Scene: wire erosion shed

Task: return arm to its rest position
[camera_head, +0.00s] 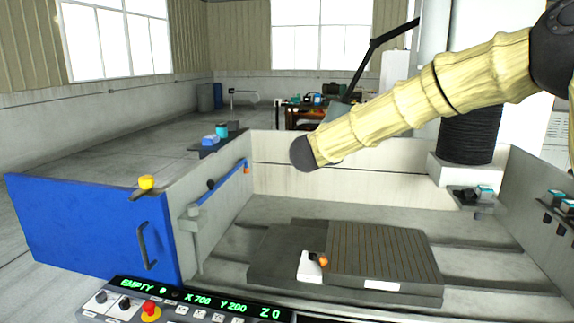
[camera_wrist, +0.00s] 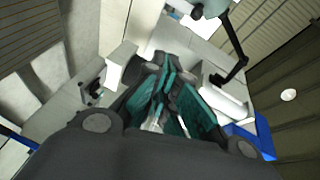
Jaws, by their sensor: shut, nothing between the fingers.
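My arm (camera_head: 425,95), in a cream ribbed sleeve, enters the head view at the upper right. It slopes down to the left and ends in a dark rounded joint (camera_head: 303,153) in front of the machine tank's back wall. My gripper does not show in the head view. In the wrist view my gripper (camera_wrist: 172,97) has dark links and teal finger pads. It is shut, with nothing held between the fingers.
Below the arm is an open machine tank (camera_head: 350,178) with a slotted table (camera_head: 385,250). A blue door (camera_head: 85,228) and control panel (camera_head: 195,309) are at the front left. A black bellows column (camera_head: 468,140) stands at right.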

